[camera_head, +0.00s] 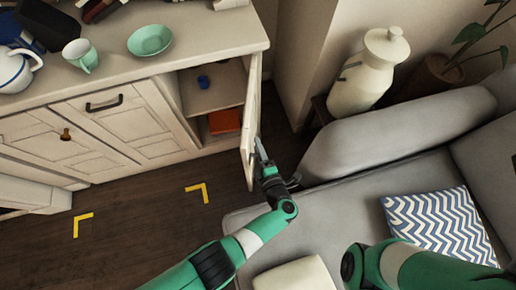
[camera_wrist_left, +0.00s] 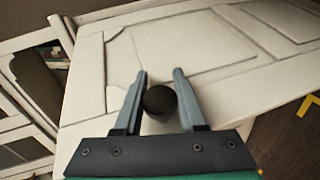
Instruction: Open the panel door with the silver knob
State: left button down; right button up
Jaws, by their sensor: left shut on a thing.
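The panel door (camera_head: 250,120) at the right end of the white cabinet stands swung outward, nearly edge-on in the head view. The open compartment (camera_head: 211,96) shows behind it. My left gripper (camera_head: 262,152) is at the door's outer face. In the left wrist view the pale door (camera_wrist_left: 185,50) fills much of the picture. A round knob (camera_wrist_left: 159,102), dark in this view, sits between the two fingers of my left gripper (camera_wrist_left: 162,92), which is shut on it. The knob is hidden in the head view. My right arm shows at the lower right, its gripper out of view.
A blue cup (camera_head: 203,82) and an orange-red item (camera_head: 224,121) are inside the compartment. A grey sofa (camera_head: 400,130) with a zigzag cushion (camera_head: 438,222) stands close on the right. Dark floor (camera_head: 150,210) is clear in front of the cabinet.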

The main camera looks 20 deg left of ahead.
pick_arm(q)
jog(key=shift+s+a+f, duration=0.1)
jog(key=shift+a+f, duration=0.05)
jog(key=c, duration=0.9)
grip_release()
jog(key=shift+c, duration=0.2)
jog(key=o, duration=0.5)
jog(key=shift+a, duration=0.1)
jog(key=shift+c, duration=0.2)
jog(key=p+v, duration=0.4)
jog(key=v, duration=0.7)
jog(key=shift+s+d, duration=0.2)
jog(key=shift+d, duration=0.1)
jog(key=shift+c, duration=0.2)
